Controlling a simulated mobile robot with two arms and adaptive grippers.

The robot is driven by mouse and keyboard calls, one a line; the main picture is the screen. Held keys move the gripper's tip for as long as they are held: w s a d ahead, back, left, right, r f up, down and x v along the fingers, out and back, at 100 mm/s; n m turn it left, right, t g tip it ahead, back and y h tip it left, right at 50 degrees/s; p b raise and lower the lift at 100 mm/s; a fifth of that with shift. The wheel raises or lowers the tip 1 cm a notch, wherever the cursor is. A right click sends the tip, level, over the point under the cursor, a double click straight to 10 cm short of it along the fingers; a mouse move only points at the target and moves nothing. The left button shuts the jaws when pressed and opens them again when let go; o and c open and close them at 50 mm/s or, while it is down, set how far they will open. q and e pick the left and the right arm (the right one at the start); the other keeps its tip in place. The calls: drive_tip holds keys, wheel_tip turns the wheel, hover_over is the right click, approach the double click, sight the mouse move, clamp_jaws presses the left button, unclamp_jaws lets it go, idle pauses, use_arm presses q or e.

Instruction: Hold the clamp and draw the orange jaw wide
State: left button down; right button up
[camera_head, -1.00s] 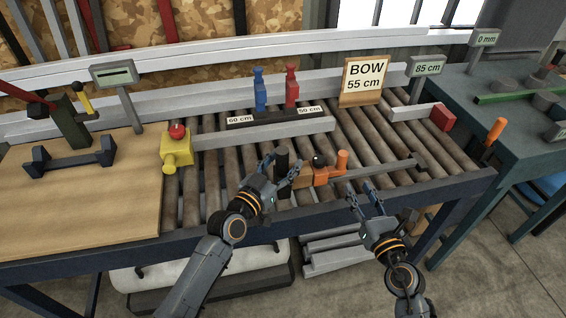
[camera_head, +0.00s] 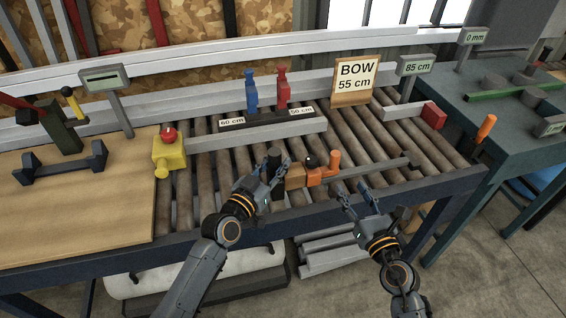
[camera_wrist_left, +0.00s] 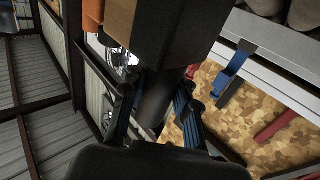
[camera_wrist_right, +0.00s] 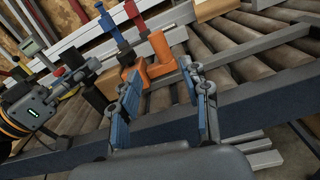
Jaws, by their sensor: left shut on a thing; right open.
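The clamp lies across the rollers near the front edge of the conveyor. It has a dark upright handle (camera_head: 274,160), a wooden block (camera_head: 295,177), an orange jaw (camera_head: 325,172) and a grey bar (camera_head: 375,168) running right. My left gripper (camera_head: 270,177) is shut on the dark handle, which shows between its fingers in the left wrist view (camera_wrist_left: 156,103). My right gripper (camera_head: 358,196) is open and empty at the front edge, below and right of the orange jaw. In the right wrist view the orange jaw (camera_wrist_right: 161,48) stands beyond the open fingers, apart from them.
Behind the clamp are a grey rail (camera_head: 262,134) and blue and red figures (camera_head: 267,92). A BOW 55 cm sign (camera_head: 356,80) stands behind right. A yellow box with a red button (camera_head: 169,152) is left. A teal bench (camera_head: 515,120) stands right. Rollers right of the jaw are mostly clear.

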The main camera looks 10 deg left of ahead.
sight(338, 161)
drive_tip(key=w+a+n+y, duration=0.1)
drive_tip(key=w, duration=0.2)
drive_tip(key=w+a+n+g+y, duration=0.1)
drive_tip(key=w+a+n, duration=0.1)
drive_tip(key=w, duration=0.2)
drive_tip(key=w+a+n+g+y, duration=0.1)
drive_tip(key=w, duration=0.3)
drive_tip(key=shift+w+a+r+y, duration=0.1)
drive_tip(key=shift+a+r+y, duration=0.1)
drive_tip(key=shift+r+y, duration=0.15)
clamp_jaws()
idle(0.3)
